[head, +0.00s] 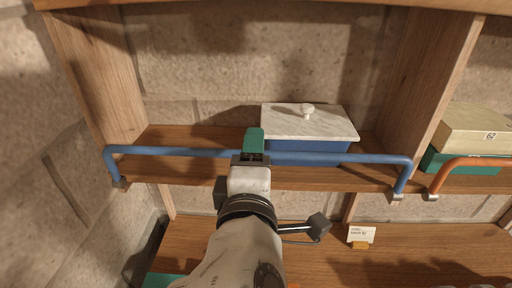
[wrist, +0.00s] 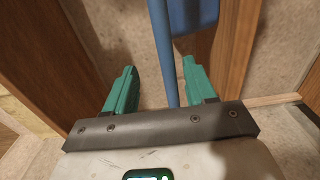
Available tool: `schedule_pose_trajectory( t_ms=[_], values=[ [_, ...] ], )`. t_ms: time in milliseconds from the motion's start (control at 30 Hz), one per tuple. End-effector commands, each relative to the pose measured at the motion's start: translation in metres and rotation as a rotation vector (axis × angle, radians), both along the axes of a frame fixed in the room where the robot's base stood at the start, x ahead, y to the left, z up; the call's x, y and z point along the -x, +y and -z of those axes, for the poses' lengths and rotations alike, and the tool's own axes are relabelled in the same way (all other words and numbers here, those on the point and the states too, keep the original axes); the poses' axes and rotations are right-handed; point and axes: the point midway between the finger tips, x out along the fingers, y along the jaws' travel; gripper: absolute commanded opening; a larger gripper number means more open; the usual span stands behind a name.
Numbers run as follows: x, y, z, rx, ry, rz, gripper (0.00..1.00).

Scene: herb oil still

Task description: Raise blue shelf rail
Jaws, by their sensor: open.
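The blue shelf rail (head: 335,159) runs along the front of the upper shelf, bent down at both ends into metal brackets on the shelf edge. My gripper (head: 254,140) is at the rail, left of its middle, and its green fingers hide a short piece of it. In the wrist view the rail (wrist: 163,45) passes lengthwise through the gap between the open fingers (wrist: 160,78), closer to the right finger. Visible space remains on both sides, so the fingers are not closed on it. I cannot tell how deep the rail sits between them.
A blue box with a marble lid (head: 310,122) stands on the shelf behind the rail. An orange rail (head: 470,163) and a cream-and-green box (head: 475,130) are at the right. Wooden uprights flank the bay. A small card (head: 361,235) stands on the lower surface.

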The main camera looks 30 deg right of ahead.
Motion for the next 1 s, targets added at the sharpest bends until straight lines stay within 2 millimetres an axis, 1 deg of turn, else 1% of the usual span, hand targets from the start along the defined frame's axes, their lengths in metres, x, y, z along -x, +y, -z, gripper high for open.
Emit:
schedule_pose_trajectory(
  t_ms=[200, 600, 733, 1000],
  values=[
    [0.019, 0.015, 0.001, -0.001, 0.001, -0.003, 0.55],
    [0.053, 0.039, 0.001, -0.001, 0.002, -0.001, 0.55],
    [0.057, 0.042, 0.001, -0.001, 0.002, -0.001, 0.55],
    [0.058, 0.042, 0.001, -0.001, 0.002, 0.0, 0.55]
  ],
)
